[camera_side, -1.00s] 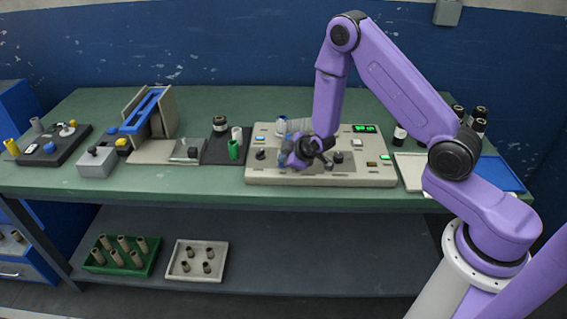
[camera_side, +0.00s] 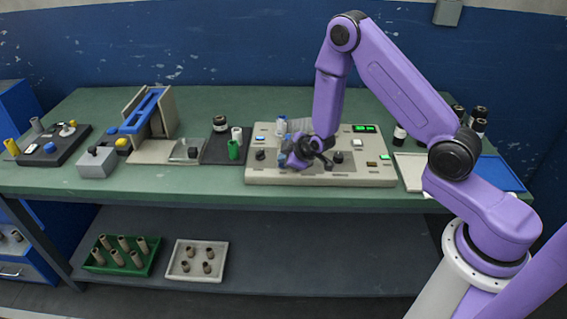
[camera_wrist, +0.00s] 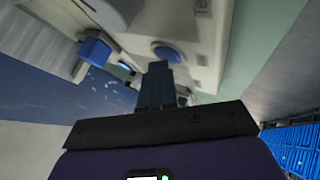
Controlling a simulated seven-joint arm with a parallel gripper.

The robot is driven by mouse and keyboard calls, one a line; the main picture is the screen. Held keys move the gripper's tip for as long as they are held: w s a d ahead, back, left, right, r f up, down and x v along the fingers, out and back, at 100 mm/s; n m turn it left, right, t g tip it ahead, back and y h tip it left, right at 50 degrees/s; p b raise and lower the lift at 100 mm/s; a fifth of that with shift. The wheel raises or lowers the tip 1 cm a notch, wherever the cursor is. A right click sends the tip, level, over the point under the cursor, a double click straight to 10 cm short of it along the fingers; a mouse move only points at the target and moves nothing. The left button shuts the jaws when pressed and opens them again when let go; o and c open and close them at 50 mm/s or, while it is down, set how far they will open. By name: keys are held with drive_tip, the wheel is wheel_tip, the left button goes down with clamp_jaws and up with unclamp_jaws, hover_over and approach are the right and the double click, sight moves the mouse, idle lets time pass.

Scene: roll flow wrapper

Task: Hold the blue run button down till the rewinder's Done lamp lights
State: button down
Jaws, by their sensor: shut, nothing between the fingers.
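The rewinder is a beige console (camera_side: 350,179) on the green bench in the side view. My gripper (camera_side: 288,161) is over its left half, low, and hides part of the panel there. In the wrist view my shut, empty fingers (camera_wrist: 155,76) point toward a round blue button (camera_wrist: 167,53) on a pale panel. The tips appear just short of it in the picture; I cannot tell whether they touch. A small green light (camera_side: 385,157) glows at the console's right; its label is too small to read, so I cannot tell whether it is the Done lamp.
A green display (camera_side: 364,128) is lit at the console's back right. A bluish lit piece (camera_side: 260,138) and dark knobs (camera_side: 338,157) are on the panel. A black mat (camera_side: 213,156) with rolls lies left; a blue tray (camera_side: 503,174) lies right.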

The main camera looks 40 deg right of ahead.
idle(0.7)
drive_tip(key=shift+r, duration=0.85)
drive_tip(key=shift+r, duration=2.45)
